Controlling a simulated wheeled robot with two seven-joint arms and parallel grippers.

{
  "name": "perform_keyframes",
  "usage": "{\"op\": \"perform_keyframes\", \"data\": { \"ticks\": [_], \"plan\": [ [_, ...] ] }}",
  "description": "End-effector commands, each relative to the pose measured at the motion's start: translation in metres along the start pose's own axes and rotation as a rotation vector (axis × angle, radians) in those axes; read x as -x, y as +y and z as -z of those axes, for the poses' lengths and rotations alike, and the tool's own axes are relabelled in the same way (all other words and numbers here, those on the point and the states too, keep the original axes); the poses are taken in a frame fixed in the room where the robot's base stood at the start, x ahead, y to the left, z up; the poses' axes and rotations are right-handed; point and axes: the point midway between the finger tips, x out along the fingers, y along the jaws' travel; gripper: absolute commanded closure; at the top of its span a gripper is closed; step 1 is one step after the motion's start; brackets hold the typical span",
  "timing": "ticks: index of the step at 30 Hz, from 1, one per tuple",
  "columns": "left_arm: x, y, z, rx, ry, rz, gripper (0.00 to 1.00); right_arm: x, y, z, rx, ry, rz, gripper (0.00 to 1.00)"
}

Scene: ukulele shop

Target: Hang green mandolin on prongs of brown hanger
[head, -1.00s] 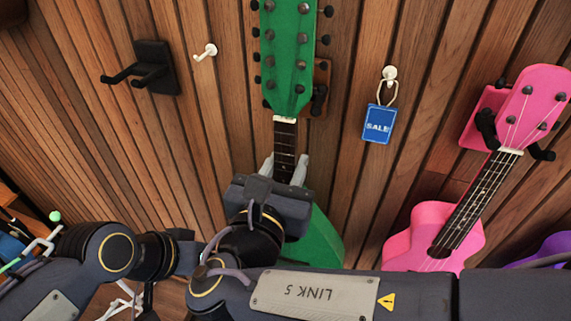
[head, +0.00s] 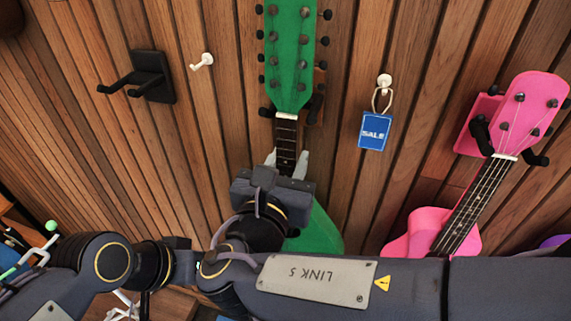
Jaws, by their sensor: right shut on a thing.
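The green mandolin (head: 289,60) is upright before the wall, its headstock at the top and its body (head: 318,232) partly hidden below my right gripper. My right gripper (head: 287,165) is shut on its dark neck, below the white nut. The brown hanger (head: 320,78) is mostly hidden behind the headstock. Its dark prongs show on both sides near the headstock's lower end, the right one (head: 316,105) more clearly. The neck top appears between them; I cannot tell whether the headstock touches them. My left gripper is not in view.
A black hanger (head: 152,77) and a white hook (head: 203,61) are empty at left. A blue SALE tag (head: 374,132) hangs from another white hook right of the mandolin. A pink ukulele (head: 432,228) hangs farther right.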

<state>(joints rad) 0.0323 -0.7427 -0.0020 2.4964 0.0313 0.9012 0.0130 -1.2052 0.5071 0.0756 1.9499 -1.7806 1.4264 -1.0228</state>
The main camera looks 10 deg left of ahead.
Motion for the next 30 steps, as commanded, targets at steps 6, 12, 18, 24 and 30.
{"op": "perform_keyframes", "data": {
  "ticks": [6,12,18,24,30],
  "plan": [
    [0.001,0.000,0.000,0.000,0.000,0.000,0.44,-0.010,0.000,-0.003,-0.004,-0.004,0.000,1.00],
    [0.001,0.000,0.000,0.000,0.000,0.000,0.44,-0.018,0.000,-0.003,-0.004,-0.005,0.000,1.00],
    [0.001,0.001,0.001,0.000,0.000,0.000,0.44,-0.025,0.000,-0.003,-0.004,-0.005,0.000,1.00],
    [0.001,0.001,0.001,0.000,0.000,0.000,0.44,-0.026,0.000,-0.003,-0.003,-0.005,0.000,1.00],
    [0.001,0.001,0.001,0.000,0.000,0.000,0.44,-0.026,0.000,-0.003,-0.003,-0.005,-0.001,1.00]
  ]
}}
